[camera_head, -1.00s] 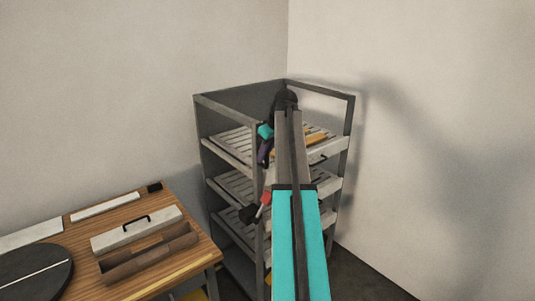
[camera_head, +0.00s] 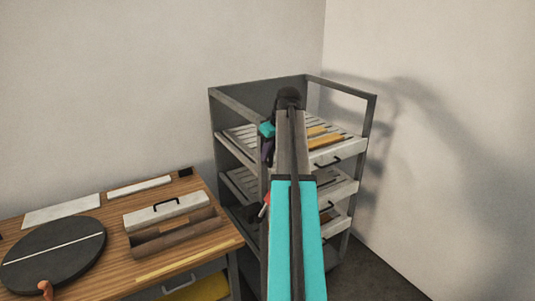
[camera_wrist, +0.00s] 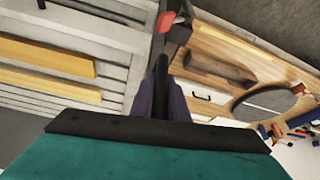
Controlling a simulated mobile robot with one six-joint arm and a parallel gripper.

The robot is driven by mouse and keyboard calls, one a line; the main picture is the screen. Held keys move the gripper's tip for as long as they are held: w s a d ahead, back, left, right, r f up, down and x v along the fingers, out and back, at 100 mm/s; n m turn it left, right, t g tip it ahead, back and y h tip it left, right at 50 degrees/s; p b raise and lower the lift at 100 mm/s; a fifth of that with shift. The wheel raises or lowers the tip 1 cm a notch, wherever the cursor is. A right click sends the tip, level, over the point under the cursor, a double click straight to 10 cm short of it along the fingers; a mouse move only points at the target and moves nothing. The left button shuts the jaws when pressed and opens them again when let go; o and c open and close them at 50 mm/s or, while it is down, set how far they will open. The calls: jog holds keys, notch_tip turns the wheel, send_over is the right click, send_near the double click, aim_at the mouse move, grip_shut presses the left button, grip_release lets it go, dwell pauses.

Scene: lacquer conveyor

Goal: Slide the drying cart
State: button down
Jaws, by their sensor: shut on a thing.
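The drying cart (camera_head: 226,153) is a grey open frame with several slatted shelves, standing near the wall corner. My gripper (camera_head: 266,150), with purple fingers, is at the cart's near left upright, below the top shelf. In the wrist view my gripper (camera_wrist: 161,100) is shut around a dark upright bar of the cart (camera_wrist: 160,70). My arm covers part of the cart's front and hides the middle of its shelves. A red-tipped part (camera_wrist: 166,20) sits on the cart by the upright; it also shows in the head view (camera_head: 266,198).
A wooden workbench (camera_head: 200,250) is close to the cart's left, with a toolbox (camera_head: 170,225) and a black round disc (camera_head: 55,255) on it. Yellow-orange strips (camera_head: 325,140) lie on the top shelf. Walls stand behind and right; some dark floor is clear at right.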

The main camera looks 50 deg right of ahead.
jog(key=shift+w+a+f, duration=0.1)
jog(key=shift+w+a, duration=0.05)
jog(key=shift+a, duration=0.25)
jog(key=c, duration=2)
grip_release()
jog(key=shift+a, duration=0.1)
jog(key=shift+d, duration=0.2)
jog(key=shift+r, duration=0.2)
jog(key=shift+s+r, duration=0.2)
jog(key=shift+r, duration=0.2)
jog(key=b+v, duration=0.4)
jog(key=v, duration=0.8)
jog(key=shift+s+r, duration=0.2)
jog(key=shift+r, duration=0.15)
